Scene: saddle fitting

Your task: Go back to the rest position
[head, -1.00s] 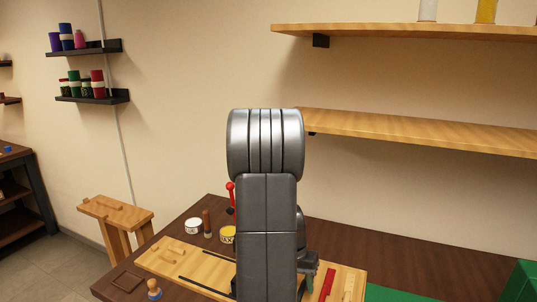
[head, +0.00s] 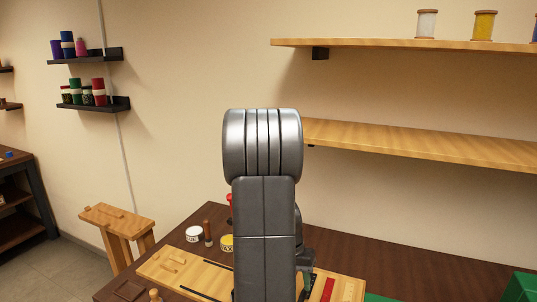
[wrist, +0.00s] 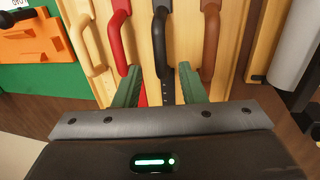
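My gripper (wrist: 160,88) shows in the wrist view with its two green fingers apart and nothing held between them. Beyond the fingertips is a light wooden board (wrist: 142,62) with a row of curved handles: a beige one (wrist: 92,40), a red one (wrist: 118,40), a black one (wrist: 160,40) and a brown one (wrist: 209,45). The black handle lies in line with the gap between the fingers; I cannot tell how far below it is. In the head view my grey arm stands upright in the middle and hides most of the gripper.
The dark workbench (head: 400,262) carries a wooden board (head: 165,268), a white tin (head: 193,234) and a yellow tin (head: 227,243). Wooden shelves (head: 400,145) are on the wall to the right. A wooden stand (head: 118,222) is left of the bench. Green items are at right.

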